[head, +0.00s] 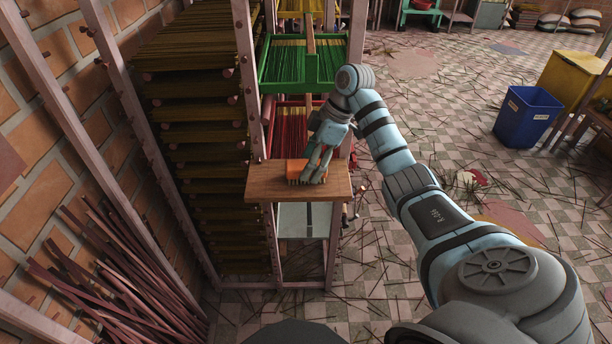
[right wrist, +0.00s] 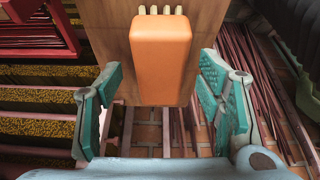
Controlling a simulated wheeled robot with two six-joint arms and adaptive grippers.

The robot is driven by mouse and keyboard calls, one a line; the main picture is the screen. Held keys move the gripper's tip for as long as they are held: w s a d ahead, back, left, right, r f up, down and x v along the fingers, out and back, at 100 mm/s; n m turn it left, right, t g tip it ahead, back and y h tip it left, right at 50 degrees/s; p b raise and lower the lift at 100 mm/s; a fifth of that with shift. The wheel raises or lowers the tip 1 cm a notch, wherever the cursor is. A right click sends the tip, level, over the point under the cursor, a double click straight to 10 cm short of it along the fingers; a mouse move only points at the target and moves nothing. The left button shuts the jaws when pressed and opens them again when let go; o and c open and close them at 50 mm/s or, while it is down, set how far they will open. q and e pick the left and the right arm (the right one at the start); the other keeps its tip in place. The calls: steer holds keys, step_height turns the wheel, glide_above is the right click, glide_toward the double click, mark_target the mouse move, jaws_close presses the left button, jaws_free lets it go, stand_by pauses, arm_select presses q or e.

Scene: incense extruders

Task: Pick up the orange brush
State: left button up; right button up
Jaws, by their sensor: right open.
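The orange brush (head: 296,170) lies on a small wooden shelf (head: 258,187) in the head view. In the right wrist view the orange brush (right wrist: 161,60) is a rounded block with pale bristle tips at its far end. My right gripper (head: 318,175) is at the brush in the head view and covers its right part. In the right wrist view my right gripper (right wrist: 166,105) is open, with one teal finger on each side of the brush's near end and a gap on both sides. My left gripper does not show.
A rack of stacked incense sticks (head: 200,110) stands left of the shelf. A green tray (head: 285,85) and a red tray (head: 290,130) sit behind it. A blue bin (head: 527,116) stands at the right. Loose sticks litter the tiled floor.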

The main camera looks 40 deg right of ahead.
steer(key=x, duration=0.2)
steer(key=shift+w+a+f, duration=0.15)
steer(key=shift+f, duration=0.05)
steer(key=shift+f+p, duration=0.2)
steer(key=shift+p, duration=0.15)
stand_by(0.5)
steer(key=c, duration=1.3)
